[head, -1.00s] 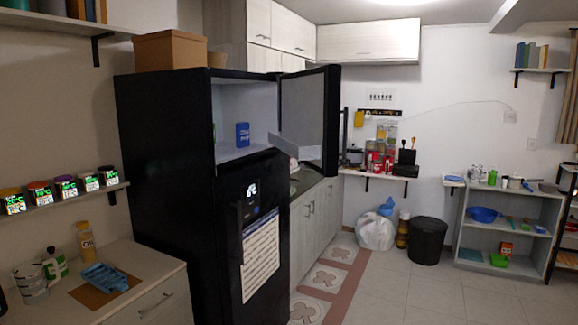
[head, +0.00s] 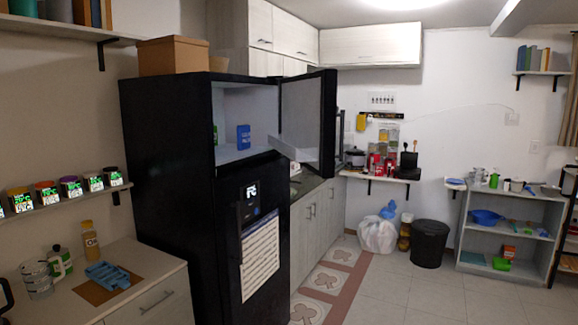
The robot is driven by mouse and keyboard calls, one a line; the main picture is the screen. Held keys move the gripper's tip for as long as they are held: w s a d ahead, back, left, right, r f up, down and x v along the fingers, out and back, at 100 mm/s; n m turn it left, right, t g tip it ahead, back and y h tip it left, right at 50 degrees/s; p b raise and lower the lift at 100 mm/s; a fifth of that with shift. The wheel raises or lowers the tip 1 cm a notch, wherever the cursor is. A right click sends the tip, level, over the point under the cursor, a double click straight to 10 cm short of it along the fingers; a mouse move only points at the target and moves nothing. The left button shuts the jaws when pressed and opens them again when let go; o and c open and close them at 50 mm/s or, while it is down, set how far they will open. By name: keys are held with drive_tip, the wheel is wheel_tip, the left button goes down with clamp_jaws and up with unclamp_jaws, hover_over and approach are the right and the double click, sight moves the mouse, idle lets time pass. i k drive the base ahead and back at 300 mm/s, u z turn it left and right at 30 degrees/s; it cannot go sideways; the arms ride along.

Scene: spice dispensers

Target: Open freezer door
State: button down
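A tall black fridge-freezer (head: 165,165) stands left of centre in the head view. Its upper freezer door (head: 309,120) is swung wide open to the right, with its pale inner side showing. The open freezer compartment (head: 232,105) is light grey inside and holds a blue box (head: 243,137) and a green item at its left edge. The lower door (head: 262,235) is shut and carries a small display and a sheet of paper. My gripper is not in view.
A counter (head: 165,275) with a blue ice tray (head: 107,275), a jug and bottles is at lower left. A shelf of jars (head: 70,188) hangs above it. A black bin (head: 430,243) and a white bag stand at the back. Floor at right front is clear.

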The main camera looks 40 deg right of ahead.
sight(309, 114)
drive_tip(key=z, duration=0.1)
drive_tip(key=i, duration=0.95)
drive_tip(key=u, duration=0.05)
